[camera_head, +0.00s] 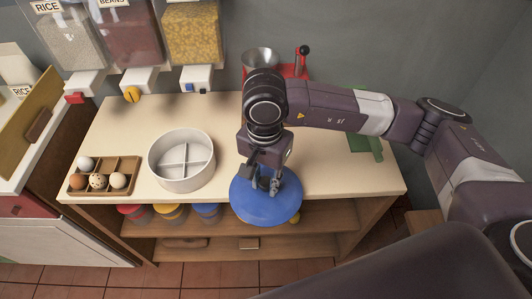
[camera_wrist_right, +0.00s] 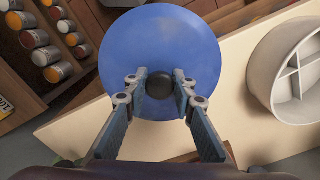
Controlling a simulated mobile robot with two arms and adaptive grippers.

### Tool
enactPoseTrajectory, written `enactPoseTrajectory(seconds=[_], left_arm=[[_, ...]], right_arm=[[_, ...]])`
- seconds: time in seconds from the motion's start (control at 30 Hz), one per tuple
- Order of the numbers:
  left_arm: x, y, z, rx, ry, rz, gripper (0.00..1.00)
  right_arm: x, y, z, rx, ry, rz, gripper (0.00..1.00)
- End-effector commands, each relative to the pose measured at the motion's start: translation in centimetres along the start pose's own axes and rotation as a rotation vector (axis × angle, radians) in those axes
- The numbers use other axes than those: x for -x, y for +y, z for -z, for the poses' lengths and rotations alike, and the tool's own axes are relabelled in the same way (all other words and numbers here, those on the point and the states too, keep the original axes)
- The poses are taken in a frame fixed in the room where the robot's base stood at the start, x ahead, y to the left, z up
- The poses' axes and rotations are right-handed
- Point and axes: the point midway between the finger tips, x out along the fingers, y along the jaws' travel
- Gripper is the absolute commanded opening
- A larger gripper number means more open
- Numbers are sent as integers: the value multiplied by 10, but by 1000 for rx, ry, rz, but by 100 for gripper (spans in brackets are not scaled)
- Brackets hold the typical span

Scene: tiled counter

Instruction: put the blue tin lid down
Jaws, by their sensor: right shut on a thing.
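The blue tin lid (camera_head: 262,207) is a round blue disc with a dark knob. My right gripper (camera_head: 266,184) is shut on the lid's knob and holds it at the front edge of the counter. In the right wrist view the lid (camera_wrist_right: 160,45) fills the upper middle, and the fingers of the right gripper (camera_wrist_right: 160,84) close on the black knob from both sides. The lid covers part of the counter edge and the shelf below. I cannot tell whether it touches the counter. My left gripper is not in view.
A white divided round tin (camera_head: 182,160) stands left of the lid on the counter (camera_head: 225,112). A wooden egg tray (camera_head: 105,189) is farther left. A red device with a metal bowl (camera_head: 261,60) stands behind my arm. Tins with coloured lids (camera_head: 170,212) sit on the shelf below.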

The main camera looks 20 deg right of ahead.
Motion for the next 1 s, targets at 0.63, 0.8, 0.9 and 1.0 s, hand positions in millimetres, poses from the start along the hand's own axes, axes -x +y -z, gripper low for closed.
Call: enactPoseTrajectory(seconds=[0.63, 0.8, 0.9, 1.0], left_arm=[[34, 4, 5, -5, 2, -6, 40], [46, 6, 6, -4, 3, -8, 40], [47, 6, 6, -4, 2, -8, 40], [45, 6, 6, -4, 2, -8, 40]], right_arm=[[-4, -50, 88, -1, -1, -2, 0], [-26, -49, 87, -2, -4, -4, 0], [-34, -50, 87, -1, -1, -1, 0], [-35, -50, 87, 0, 0, 0, 0]])
